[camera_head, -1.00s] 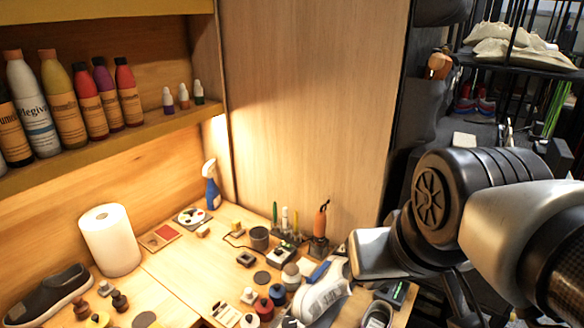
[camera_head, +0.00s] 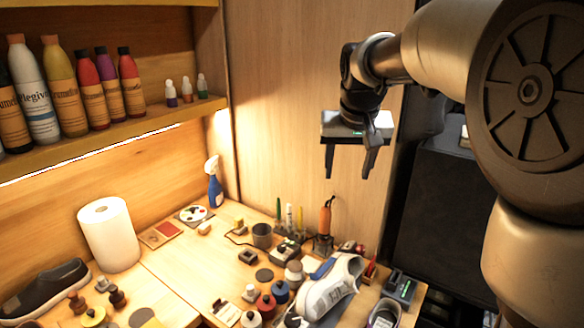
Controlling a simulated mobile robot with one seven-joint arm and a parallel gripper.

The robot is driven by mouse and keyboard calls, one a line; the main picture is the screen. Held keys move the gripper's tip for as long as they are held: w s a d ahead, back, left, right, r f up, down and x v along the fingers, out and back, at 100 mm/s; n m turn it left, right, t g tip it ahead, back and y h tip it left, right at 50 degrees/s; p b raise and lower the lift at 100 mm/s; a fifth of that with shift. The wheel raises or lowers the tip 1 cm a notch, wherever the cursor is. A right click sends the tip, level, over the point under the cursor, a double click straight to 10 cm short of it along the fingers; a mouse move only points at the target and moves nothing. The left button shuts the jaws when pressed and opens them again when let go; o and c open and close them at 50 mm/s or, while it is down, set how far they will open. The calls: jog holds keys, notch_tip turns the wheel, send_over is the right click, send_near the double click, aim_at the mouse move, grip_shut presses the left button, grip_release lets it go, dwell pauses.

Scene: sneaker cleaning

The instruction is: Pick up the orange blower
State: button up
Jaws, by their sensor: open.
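The orange blower (camera_head: 325,219) stands upright in a dark holder near the back right of the workbench, against the wooden panel. A dark cord or hook shows at its top. My gripper (camera_head: 348,176) hangs above it and slightly to the right, with its fingers pointing down. Its two dark fingers are apart and nothing is between them. A clear gap lies between the fingertips and the top of the blower.
A white and blue sneaker (camera_head: 332,289) lies in front of the blower. Thin upright tools (camera_head: 289,217) stand left of it. A black device (camera_head: 399,288) is at the right. Several small bottles crowd the front. A shelf (camera_head: 120,122) with bottles spans the left wall.

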jog(key=b, duration=0.3)
send_near(328, 211)
jog(key=shift+m+g, duration=0.3)
jog(key=shift+m, duration=0.2)
jog(key=x, duration=1)
jog(key=shift+w+a+r, duration=0.1)
jog(key=shift+w, duration=0.15)
jog(key=shift+w+f+b, duration=0.2)
jog(key=shift+f+b, duration=0.1)
jog(key=shift+f, duration=0.2)
jog(key=f, duration=0.4)
jog(key=shift+w+a+f, duration=0.15)
jog(key=shift+w+a, duration=0.1)
jog(key=shift+w, duration=0.1)
jog(key=shift+w+d+f, duration=0.1)
jog(key=shift+w+f, duration=0.15)
jog(key=shift+f, duration=0.15)
grip_shut()
